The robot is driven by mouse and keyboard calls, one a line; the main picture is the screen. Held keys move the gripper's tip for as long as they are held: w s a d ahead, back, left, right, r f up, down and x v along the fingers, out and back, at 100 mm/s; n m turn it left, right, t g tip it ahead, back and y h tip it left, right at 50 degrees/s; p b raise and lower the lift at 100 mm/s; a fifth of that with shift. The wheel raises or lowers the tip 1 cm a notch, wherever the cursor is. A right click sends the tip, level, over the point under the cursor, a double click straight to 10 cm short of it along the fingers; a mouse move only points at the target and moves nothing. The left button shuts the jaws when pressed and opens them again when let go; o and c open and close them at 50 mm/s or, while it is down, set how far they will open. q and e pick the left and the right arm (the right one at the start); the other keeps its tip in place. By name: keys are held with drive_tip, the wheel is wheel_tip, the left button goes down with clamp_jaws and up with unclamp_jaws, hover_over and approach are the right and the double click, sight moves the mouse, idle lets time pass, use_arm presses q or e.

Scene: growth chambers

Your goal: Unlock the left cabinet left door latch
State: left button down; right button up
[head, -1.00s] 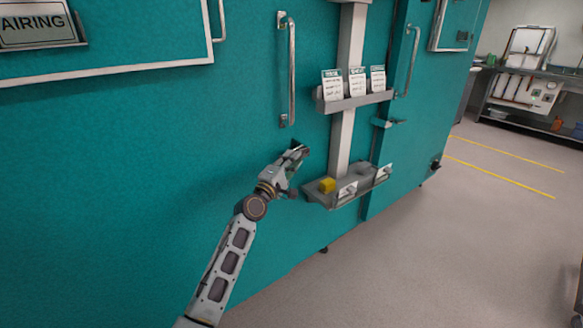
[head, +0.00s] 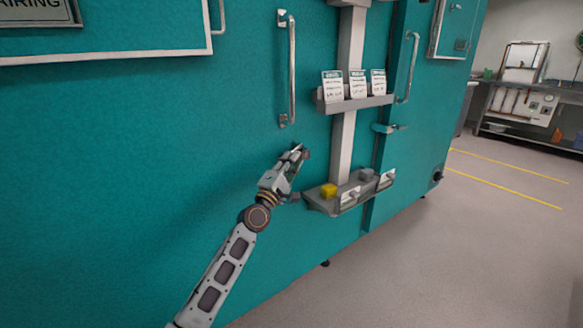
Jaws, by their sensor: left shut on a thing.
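The left cabinet's teal left door (head: 150,130) fills the left of the head view, with a long vertical metal handle (head: 291,70). My left gripper (head: 298,153) is at the door below the lower end of this handle, left of the grey post. It is shut on the door latch, which is mostly hidden behind its fingers. A similar latch (head: 386,128) with a short lever sits on the door right of the post. My right gripper is not in view.
A grey post (head: 343,140) carries an upper shelf (head: 356,102) with cards and a lower shelf (head: 322,207) with a yellow block (head: 328,191) and a grey block (head: 367,174), close right of my gripper. Open floor (head: 430,250) lies at the right.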

use_arm(q)
drive_tip(key=shift+f+n+t+b, duration=0.1)
drive_tip(key=shift+n+t+b, duration=0.2)
drive_tip(key=shift+t, duration=0.1)
drive_tip(key=shift+n+t+p, duration=0.4)
drive_tip(key=shift+n+t, duration=0.1)
drive_tip(key=shift+t, duration=0.3)
idle(0.3)
drive_tip(key=c, duration=1.3)
unclamp_jaws()
drive_tip(key=shift+v, duration=5.95)
